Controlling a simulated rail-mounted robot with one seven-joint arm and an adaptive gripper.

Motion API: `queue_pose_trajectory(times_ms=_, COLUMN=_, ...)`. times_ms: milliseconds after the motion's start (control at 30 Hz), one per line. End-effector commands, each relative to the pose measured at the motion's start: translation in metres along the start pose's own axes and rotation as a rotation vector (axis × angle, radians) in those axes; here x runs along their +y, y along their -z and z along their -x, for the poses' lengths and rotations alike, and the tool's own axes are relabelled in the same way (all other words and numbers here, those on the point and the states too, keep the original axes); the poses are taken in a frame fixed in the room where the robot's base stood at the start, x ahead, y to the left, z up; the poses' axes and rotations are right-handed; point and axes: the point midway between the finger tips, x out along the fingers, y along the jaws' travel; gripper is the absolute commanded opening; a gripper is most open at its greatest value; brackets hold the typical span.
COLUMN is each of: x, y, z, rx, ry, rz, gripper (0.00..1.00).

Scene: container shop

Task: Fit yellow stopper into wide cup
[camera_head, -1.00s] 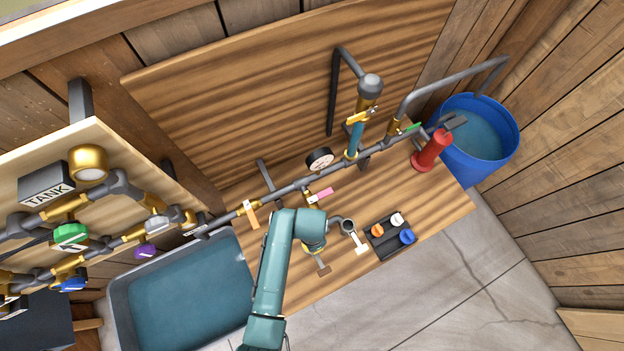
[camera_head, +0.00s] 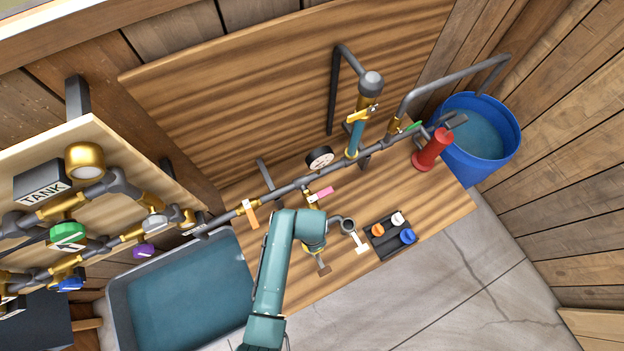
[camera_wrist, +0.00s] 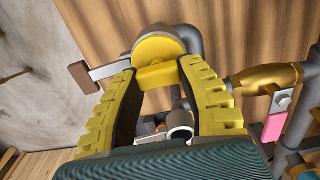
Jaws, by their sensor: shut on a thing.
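My gripper (camera_wrist: 165,90) is shut on the yellow stopper (camera_wrist: 158,48), holding it by its narrow tab; its round disc faces the wrist camera beyond the fingertips. A grey elbow pipe (camera_wrist: 188,40) shows right behind the disc. I cannot tell whether the stopper is seated in a cup or only against it. In the head view my gripper (camera_head: 314,243) points down over the bench, and the wrist hides most of the stopper.
A brown-ended lever (camera_head: 323,268) and a cream T-handle (camera_head: 361,244) flank the gripper. A dark tray (camera_head: 385,250) holds orange, white and blue stoppers. The main pipe (camera_head: 285,190) with a gauge (camera_head: 320,159) runs behind. A water basin (camera_head: 118,300) lies left.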

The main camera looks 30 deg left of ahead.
Motion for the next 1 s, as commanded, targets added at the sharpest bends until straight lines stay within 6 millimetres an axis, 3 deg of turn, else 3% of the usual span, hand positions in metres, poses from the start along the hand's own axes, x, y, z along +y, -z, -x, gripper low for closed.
queue_pose_trajectory(times_ms=67, x=0.0, y=0.0, z=0.001, rx=0.001, ry=0.001, rz=0.0, gripper=0.04)
queue_pose_trajectory(times_ms=100, x=0.0, y=0.0, z=0.001, rx=0.0, ry=0.001, rz=0.0, gripper=0.45)
queue_pose_trajectory(times_ms=200, x=0.0, y=0.0, z=0.001, rx=0.0, ry=0.001, rz=0.0, gripper=0.65)
queue_pose_trajectory(times_ms=567, x=0.0, y=0.0, z=0.004, rx=0.001, ry=0.001, rz=0.0, gripper=0.66)
queue_pose_trajectory(times_ms=667, x=-0.001, y=0.001, z=0.019, rx=0.003, ry=0.004, rz=0.0, gripper=0.66)
queue_pose_trajectory(times_ms=1000, x=-0.001, y=0.0, z=0.1, rx=0.003, ry=0.004, rz=0.0, gripper=0.66)
